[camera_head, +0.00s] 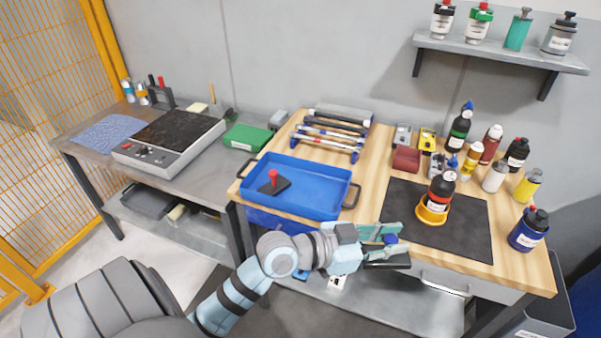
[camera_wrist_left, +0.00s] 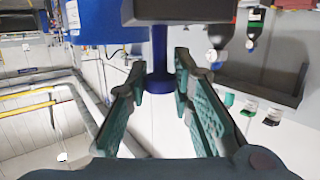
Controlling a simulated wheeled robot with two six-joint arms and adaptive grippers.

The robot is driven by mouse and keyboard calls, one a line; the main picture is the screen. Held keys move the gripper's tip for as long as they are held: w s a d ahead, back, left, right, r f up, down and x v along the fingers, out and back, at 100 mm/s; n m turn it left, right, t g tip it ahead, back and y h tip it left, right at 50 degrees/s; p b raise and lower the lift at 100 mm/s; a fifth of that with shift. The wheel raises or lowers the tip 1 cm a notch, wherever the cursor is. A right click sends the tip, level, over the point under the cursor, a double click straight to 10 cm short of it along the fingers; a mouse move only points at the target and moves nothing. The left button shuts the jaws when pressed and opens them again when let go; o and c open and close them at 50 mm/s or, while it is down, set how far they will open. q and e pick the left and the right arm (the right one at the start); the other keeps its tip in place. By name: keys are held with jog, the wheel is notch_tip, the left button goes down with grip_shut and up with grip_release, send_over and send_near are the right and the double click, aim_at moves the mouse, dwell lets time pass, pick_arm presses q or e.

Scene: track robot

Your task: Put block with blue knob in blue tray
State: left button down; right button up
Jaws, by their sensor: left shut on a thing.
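My left gripper (camera_head: 391,241) is shut on the blue knob (camera_wrist_left: 159,62) of a dark block (camera_head: 390,261). It holds the block in front of the wooden table's front edge, to the right of the blue tray. In the left wrist view the knob is between the two finger pads, and the block (camera_wrist_left: 180,10) is at the top, partly cut off. The blue tray (camera_head: 318,204) lies on the left part of the wooden table. A dark block with a red knob (camera_head: 273,182) lies inside it, toward its left side. My right gripper is not in view.
A black mat (camera_head: 455,236) with a dark bottle in an orange holder (camera_head: 434,205) covers the table's right part. Several bottles, including a blue-based one (camera_head: 529,231), stand beyond and beside it. A rack of rods (camera_head: 328,137) is behind the tray. The tray's right half is free.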

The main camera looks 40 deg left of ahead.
pick_arm(q)
jog(key=w+a+r+n+t+y+p, duration=0.2)
jog(key=w+a+r+n+y+p, duration=0.25)
jog(key=a, duration=0.35)
notch_tip(320, 180, up, 7)
jog(key=n+y+p, duration=0.6)
jog(key=y+p, duration=0.3)
send_over(318, 196)
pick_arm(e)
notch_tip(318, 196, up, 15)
pick_arm(q)
jog(key=shift+m+h, duration=0.25)
notch_tip(318, 196, down, 21)
jog(key=b, duration=1.1)
jog(key=shift+a+r, duration=0.1)
jog(key=shift+r, duration=0.2)
jog(key=c, duration=1.4)
grip_release()
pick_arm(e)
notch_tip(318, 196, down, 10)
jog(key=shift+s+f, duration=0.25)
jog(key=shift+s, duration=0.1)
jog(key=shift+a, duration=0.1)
